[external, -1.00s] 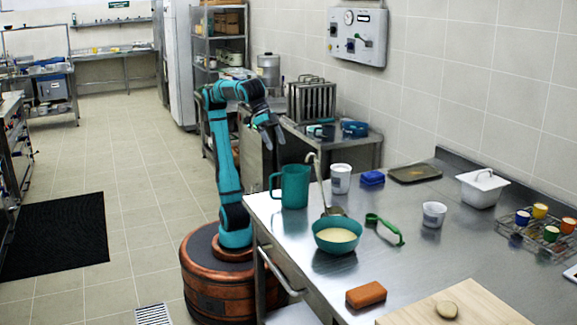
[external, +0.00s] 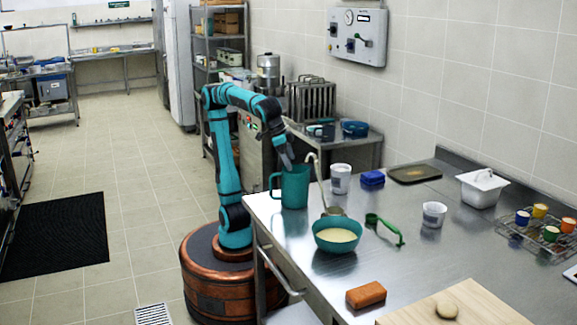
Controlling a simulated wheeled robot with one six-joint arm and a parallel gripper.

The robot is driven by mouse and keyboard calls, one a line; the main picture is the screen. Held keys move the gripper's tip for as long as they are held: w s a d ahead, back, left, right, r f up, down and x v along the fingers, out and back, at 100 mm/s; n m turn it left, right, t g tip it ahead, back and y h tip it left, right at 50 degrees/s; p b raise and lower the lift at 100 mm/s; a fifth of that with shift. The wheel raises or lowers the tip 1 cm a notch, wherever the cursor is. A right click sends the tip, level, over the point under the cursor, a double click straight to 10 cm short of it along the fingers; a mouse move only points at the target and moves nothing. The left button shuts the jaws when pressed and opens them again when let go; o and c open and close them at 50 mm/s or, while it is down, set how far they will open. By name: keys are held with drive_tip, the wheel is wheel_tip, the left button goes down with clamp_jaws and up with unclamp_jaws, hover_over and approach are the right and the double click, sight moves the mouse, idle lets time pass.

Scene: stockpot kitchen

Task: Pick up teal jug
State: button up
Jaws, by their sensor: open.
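The teal jug (external: 294,189) stands upright near the left end of the steel counter, its handle toward the left. My gripper (external: 289,166) points down at the jug's top, with its fingertips at or just behind the rim. The fingers are open, but they are small and partly hidden, so I cannot tell whether they touch the jug or reach inside it.
A ladle (external: 318,178) leans close to the jug's right side, with a teal bowl (external: 337,236) in front. A white cup (external: 340,178) and a blue box (external: 372,177) stand to the right. A green scoop (external: 386,229) lies nearby. Bare counter (external: 300,245) shows left of the bowl.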

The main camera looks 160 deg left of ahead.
sight(288, 187)
drive_tip(key=x, duration=0.7)
drive_tip(key=shift+f, duration=0.2)
drive_tip(key=shift+s+d, duration=0.1)
drive_tip(key=shift+c, duration=0.2)
drive_tip(key=shift+r, duration=0.1)
drive_tip(key=c, duration=1.7)
